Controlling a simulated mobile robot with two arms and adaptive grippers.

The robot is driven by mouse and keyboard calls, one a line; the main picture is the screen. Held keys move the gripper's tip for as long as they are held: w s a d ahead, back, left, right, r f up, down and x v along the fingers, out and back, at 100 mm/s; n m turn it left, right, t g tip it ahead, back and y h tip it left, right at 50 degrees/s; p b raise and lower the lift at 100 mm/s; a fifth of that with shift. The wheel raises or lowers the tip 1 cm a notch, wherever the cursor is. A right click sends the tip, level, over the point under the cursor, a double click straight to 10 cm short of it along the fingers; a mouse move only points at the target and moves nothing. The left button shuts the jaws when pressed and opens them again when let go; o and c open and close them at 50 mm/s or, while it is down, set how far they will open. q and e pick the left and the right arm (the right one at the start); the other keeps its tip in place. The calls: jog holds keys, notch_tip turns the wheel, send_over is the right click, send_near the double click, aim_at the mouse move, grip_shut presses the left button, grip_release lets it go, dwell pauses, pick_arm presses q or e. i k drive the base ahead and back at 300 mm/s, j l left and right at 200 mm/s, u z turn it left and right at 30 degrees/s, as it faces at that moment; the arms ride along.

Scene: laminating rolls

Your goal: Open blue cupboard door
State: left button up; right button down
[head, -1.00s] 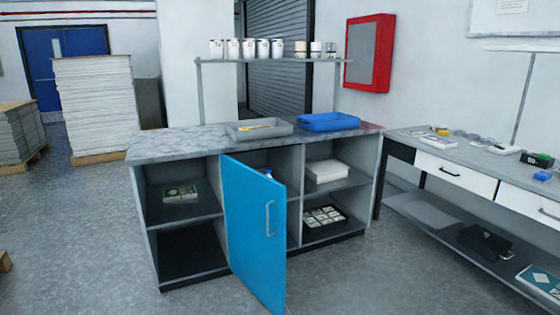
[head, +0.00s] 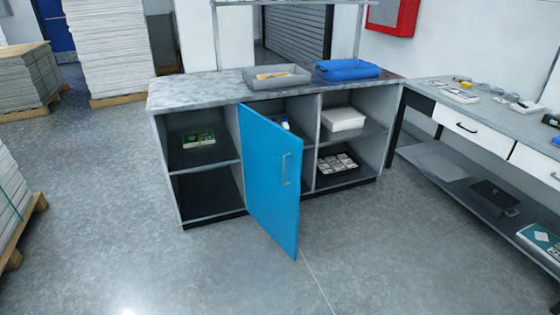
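The blue cupboard door (head: 268,180) stands partly open at the middle of the grey cabinet, swung out toward me. Its left edge is at the cabinet and its free edge is at the right. A light vertical handle (head: 286,169) sits near the free edge. The cabinet (head: 215,93) has open compartments on both sides of the door. Part of the middle compartment shows above and behind the door, with a small white and blue item (head: 284,123) inside; the rest is hidden. Neither of my grippers is in view.
A grey tray (head: 277,76) and a blue tray (head: 347,69) lie on the cabinet top. A workbench (head: 480,117) with drawers stands at the right. Paper stacks on pallets stand at the left (head: 12,205) and back. The floor in front of the door is clear.

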aim_at(272, 155)
jog(key=i+l+u, duration=0.25)
jog(key=u, duration=0.15)
jog(key=i+l+u, duration=0.15)
jog(key=l+u, duration=0.2)
jog(key=i+l+u, duration=0.15)
jog(key=l+u, duration=0.25)
jog(key=i+l+u, duration=0.1)
jog(key=l+u, duration=0.3)
